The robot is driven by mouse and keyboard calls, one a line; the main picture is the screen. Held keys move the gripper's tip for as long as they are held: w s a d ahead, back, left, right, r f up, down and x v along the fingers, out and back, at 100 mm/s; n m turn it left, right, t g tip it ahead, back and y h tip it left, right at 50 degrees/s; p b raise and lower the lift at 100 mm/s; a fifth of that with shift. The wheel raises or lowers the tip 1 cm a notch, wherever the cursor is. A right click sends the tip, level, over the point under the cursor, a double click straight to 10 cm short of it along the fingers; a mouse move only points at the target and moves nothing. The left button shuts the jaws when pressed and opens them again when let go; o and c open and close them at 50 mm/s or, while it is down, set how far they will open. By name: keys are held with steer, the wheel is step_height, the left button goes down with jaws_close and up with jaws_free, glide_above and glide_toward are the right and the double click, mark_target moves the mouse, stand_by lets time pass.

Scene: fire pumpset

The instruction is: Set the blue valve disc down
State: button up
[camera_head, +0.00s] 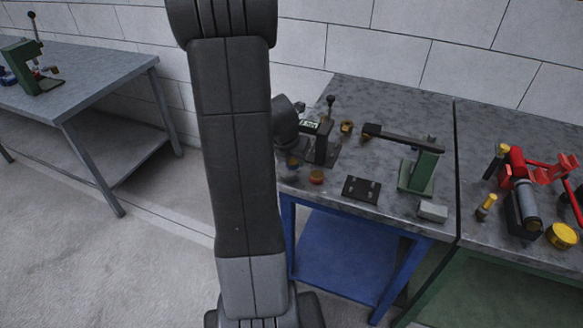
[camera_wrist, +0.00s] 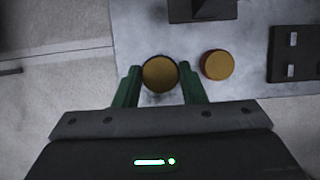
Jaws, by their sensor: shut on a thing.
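My gripper (camera_wrist: 160,72) has its green fingers closed on either side of a round disc (camera_wrist: 160,74) in the wrist view. The disc shows a brass-yellow face and a dark rim; no blue is clear from this angle. It is over the grey tabletop (camera_wrist: 140,25) near its front left corner. I cannot tell whether it touches the surface.
An orange-red disc with a yellow top (camera_wrist: 217,65) sits just right of the held one. A black plate with pegs (camera_head: 361,189) lies farther right. A dark fixture (camera_head: 320,150) stands behind. The table's left edge is close.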

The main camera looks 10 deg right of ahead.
mark_target(291, 162)
step_height(291, 162, down, 3)
steer(key=shift+f+b, duration=0.1)
steer(key=shift+b, duration=0.45)
steer(key=o, duration=0.7)
steer(key=shift+f, duration=0.1)
steer(key=o, duration=0.4)
